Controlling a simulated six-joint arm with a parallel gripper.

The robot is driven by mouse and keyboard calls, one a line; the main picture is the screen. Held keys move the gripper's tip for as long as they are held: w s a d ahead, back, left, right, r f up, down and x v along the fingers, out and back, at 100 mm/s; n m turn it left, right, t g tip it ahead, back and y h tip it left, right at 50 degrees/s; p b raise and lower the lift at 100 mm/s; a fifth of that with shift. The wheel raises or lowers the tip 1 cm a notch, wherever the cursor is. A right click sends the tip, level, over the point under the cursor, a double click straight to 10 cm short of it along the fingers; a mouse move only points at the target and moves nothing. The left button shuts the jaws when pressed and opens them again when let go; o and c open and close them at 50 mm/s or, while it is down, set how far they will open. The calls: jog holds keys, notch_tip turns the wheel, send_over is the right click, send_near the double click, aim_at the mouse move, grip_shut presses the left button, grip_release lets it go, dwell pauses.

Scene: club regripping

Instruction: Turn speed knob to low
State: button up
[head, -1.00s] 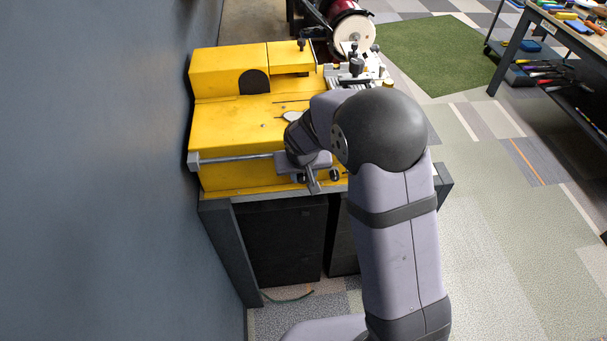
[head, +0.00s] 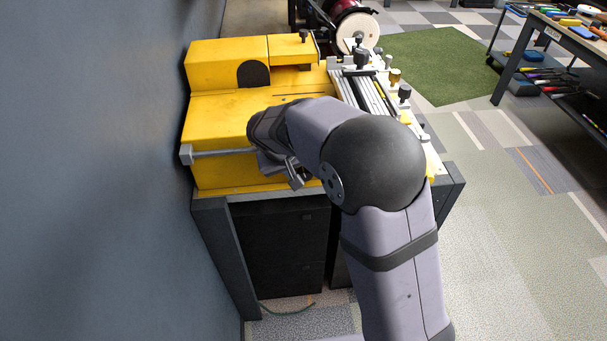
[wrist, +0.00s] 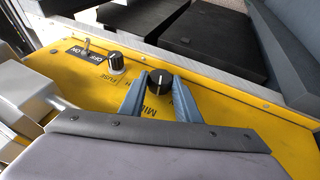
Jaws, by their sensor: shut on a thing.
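The speed knob (wrist: 160,80) is a round black knob with a white pointer line, on the yellow front panel (wrist: 252,112) of the machine. In the wrist view my gripper (wrist: 158,88) has one finger on each side of it and is shut on it. The letters "MID" show below the knob, partly covered by a finger. Other markings around the knob are hidden or too small to read. In the head view my gripper (head: 291,177) is at the machine's front edge, and my arm hides the knob there.
A second, silver-sided knob (wrist: 116,62) marked FUSE and an ON/OFF toggle switch (wrist: 87,46) sit left of the speed knob. A grey bar (head: 220,153) runs along the machine's front left. A tool bench (head: 560,35) stands far right.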

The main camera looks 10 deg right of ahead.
jog(key=o, duration=1)
jog(key=shift+o, duration=0.2)
jog(key=shift+r, duration=0.1)
jog(key=b+v, duration=0.1)
jog(key=v, duration=0.6)
jog(key=shift+b, duration=0.3)
jog(key=shift+a, duration=0.1)
